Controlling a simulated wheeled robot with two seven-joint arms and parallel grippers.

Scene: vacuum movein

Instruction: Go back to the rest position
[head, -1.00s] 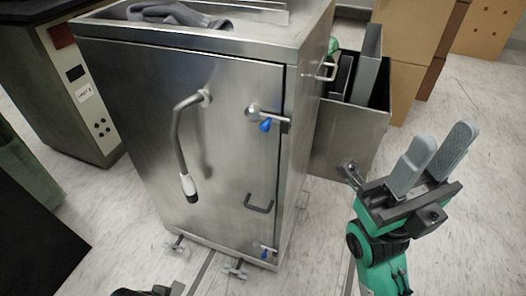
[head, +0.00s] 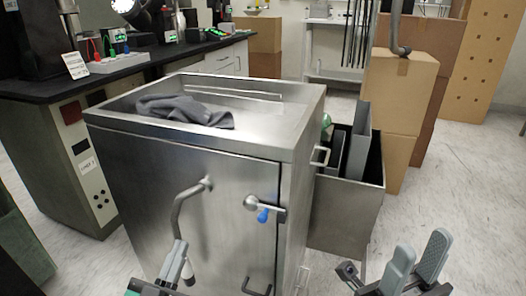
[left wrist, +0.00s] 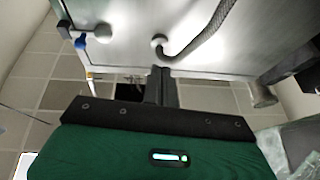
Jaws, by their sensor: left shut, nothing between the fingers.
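My left gripper (head: 174,268) is at the bottom of the head view, in front of the steel cabinet's door and close to its hose handle. It is shut and empty; its fingers also show together in the left wrist view (left wrist: 161,88). My right gripper (head: 417,262) is at the lower right, over the floor, with its two grey fingers spread apart and nothing between them. The steel cabinet (head: 190,175) stands in front of me with its door closed.
A grey cloth (head: 185,111) lies in the cabinet's top basin. A steel bin (head: 345,215) stands right of the cabinet, with cardboard boxes (head: 400,90) behind it. A black-topped bench (head: 60,88) is at the left. Floor is clear at the right.

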